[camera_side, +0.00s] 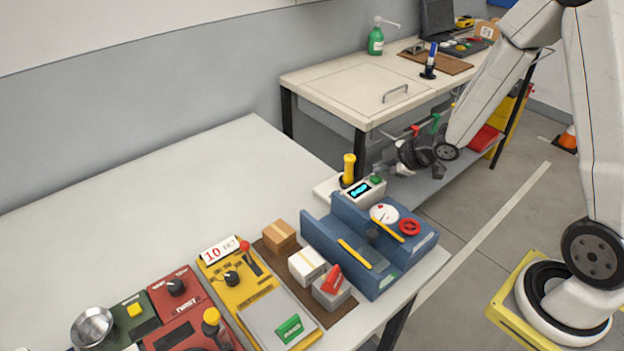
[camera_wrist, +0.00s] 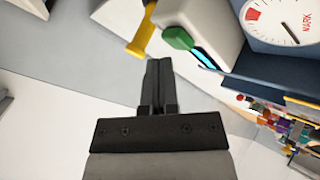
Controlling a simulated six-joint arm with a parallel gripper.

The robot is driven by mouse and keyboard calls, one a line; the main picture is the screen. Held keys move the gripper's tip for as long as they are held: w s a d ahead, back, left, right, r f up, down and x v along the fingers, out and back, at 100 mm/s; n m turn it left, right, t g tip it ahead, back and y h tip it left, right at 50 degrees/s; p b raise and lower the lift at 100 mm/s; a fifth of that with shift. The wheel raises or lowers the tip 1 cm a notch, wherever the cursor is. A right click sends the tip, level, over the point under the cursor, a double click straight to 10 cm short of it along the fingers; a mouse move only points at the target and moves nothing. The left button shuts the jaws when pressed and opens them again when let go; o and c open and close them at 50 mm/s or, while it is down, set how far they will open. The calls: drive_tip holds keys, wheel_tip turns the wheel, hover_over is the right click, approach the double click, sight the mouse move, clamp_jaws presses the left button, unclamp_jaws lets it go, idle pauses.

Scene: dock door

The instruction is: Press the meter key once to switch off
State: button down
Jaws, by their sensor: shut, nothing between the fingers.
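The meter (camera_side: 366,194) is a small pale box with a lit cyan display (camera_side: 360,189) and a green key (camera_side: 376,180) on top. It stands at the table's far right corner, beside the blue unit. In the wrist view the meter (camera_wrist: 222,28) is at the top, with its green key (camera_wrist: 178,38) and the cyan display (camera_wrist: 204,60) partly in sight. My gripper (camera_wrist: 158,62) is shut and empty. Its fingertips appear just below and left of the green key in that view, apparently apart from it. In the side view my gripper (camera_side: 384,168) is just right of the meter.
A yellow-handled lever (camera_side: 348,168) stands close to the meter; it also shows in the wrist view (camera_wrist: 143,32). The blue unit (camera_side: 370,245) with a dial and red wheel is in front. Boxes and control panels fill the near table. The table's left part is clear.

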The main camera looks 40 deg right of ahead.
sight(380, 179)
drive_tip(key=shift+f, duration=0.8)
idle(1.2)
drive_tip(key=shift+r, duration=0.9)
drive_tip(key=shift+r, duration=0.15)
drive_tip(key=shift+r, duration=2.35)
drive_tip(key=s+a+m+g+h, duration=0.1)
drive_tip(key=s+a+m+g, duration=0.2)
drive_tip(key=s+m, duration=0.2)
drive_tip(key=s+a+f+m+g+h, duration=0.1)
drive_tip(key=s+a+m+g, duration=0.2)
drive_tip(key=s+m, duration=0.3)
drive_tip(key=shift+s+a, duration=0.45)
drive_tip(key=shift+s, duration=0.75)
